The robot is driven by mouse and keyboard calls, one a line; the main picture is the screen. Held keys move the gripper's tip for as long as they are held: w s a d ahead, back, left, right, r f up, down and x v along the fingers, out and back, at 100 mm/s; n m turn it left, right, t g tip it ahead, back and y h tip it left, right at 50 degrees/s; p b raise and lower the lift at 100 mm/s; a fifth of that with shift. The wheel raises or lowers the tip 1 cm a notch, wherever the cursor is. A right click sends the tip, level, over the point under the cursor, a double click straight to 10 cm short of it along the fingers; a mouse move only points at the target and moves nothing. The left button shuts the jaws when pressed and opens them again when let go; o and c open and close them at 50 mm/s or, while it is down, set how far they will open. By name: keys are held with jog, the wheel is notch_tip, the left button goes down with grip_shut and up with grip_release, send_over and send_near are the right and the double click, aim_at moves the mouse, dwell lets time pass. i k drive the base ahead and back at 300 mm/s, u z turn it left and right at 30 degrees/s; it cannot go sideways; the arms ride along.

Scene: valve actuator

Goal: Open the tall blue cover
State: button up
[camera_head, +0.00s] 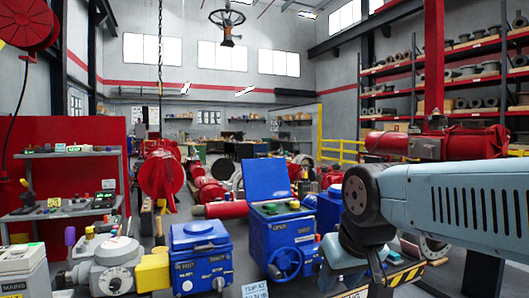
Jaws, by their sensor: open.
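A blue actuator box (284,237) with a blue handwheel on its front stands at the centre of the bench. A flat, tall blue cover (267,180) stands upright at the back of its top, raised rather than lying flat. My gripper (377,272) is at the lower right, below my light-blue arm, and points down. It is only partly seen, and its fingertips are small and hard to make out. It is open, to the right of the blue box and apart from the cover. I see nothing held in it.
A smaller blue box (201,257) with a yellow part beside it stands left of the actuator. A grey valve unit (107,262) is farther left. A blue rounded part (329,209) stands between the actuator and my arm. Red shelving (434,75) is behind at right.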

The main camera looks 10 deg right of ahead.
aim_at(266, 179)
jog(key=z, duration=0.1)
jog(key=i, duration=1)
jog(key=u, duration=0.1)
